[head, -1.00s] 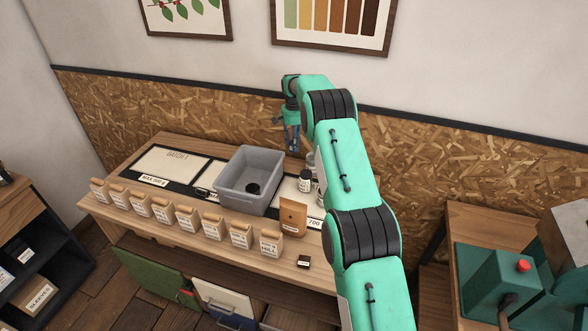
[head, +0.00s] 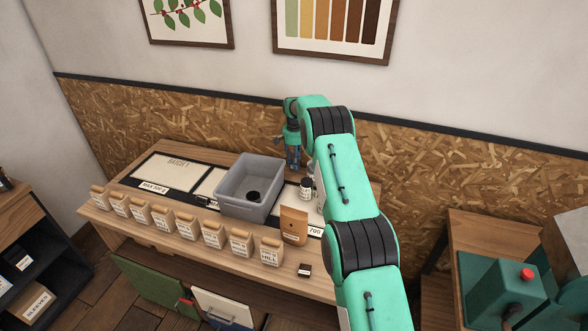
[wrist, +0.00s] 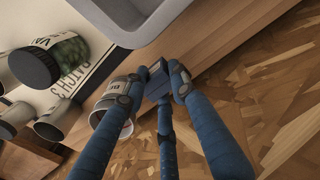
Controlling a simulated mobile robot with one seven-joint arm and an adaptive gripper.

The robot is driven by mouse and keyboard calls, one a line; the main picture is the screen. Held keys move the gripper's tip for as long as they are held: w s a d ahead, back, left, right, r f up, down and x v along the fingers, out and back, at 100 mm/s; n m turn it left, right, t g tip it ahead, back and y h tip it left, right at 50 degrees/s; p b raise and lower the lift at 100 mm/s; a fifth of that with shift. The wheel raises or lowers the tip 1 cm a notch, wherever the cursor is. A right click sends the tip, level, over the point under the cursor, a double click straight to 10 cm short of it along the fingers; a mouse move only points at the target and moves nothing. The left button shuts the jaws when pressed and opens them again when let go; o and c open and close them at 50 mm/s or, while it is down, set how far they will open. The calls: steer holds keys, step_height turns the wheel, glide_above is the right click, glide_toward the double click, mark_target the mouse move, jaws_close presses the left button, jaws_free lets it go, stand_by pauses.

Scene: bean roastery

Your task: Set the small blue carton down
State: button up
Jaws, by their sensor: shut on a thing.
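My gripper (wrist: 154,84) has blue-grey fingers closed around a small dark blue carton (wrist: 158,88) in the wrist view. Only part of the carton shows between the fingertips. The carton is too small to make out there. Whether it touches the counter cannot be told.
A dark-lidded jar (wrist: 62,62) and a white labelled container (wrist: 112,106) stand close beside the fingers. Several tan bags (head: 187,225) line the counter's front, with a brown pouch (head: 294,226) at their right. The chipboard wall (head: 240,120) is close behind.

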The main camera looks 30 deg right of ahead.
steer(key=shift+f, duration=1.85)
steer(key=shift+f, duration=0.15)
steer(key=o, duration=1.1)
steer(key=shift+c, duration=0.2)
step_height(320, 180, up, 12)
steer(key=shift+r+p, duration=0.15)
steer(key=shift+p, duration=0.25)
